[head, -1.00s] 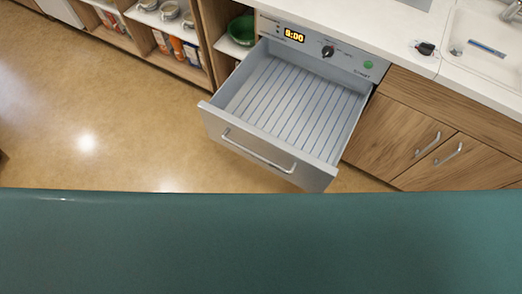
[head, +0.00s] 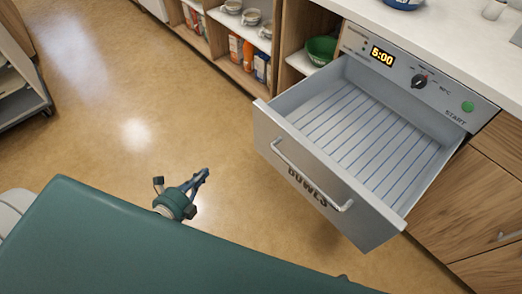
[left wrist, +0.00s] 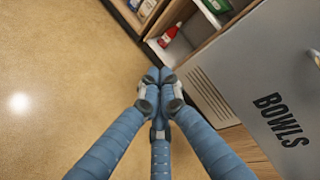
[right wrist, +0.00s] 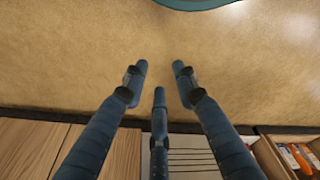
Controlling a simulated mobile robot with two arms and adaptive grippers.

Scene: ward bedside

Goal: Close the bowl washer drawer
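The bowl washer drawer (head: 368,222) stands pulled out and open in the head view, its ribbed inside empty. Its grey front has a bar handle (head: 310,178) and the word BOWLS. The washer panel (head: 450,98) above has a lit display, a knob and a green button. My left gripper (head: 203,176) is over the floor, left of the drawer front and apart from it. In the left wrist view its fingers (left wrist: 160,74) are together and empty, with the drawer front (left wrist: 275,75) at right. In the right wrist view my right gripper (right wrist: 160,68) is open and empty.
Shelves (head: 222,50) with cups and cartons stand left of the washer. A green bowl (head: 321,49) sits in the cubby beside it. Wooden cabinets (head: 462,208) are at right. A grey cart (head: 22,105) is at far left. The floor (head: 150,110) between is clear.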

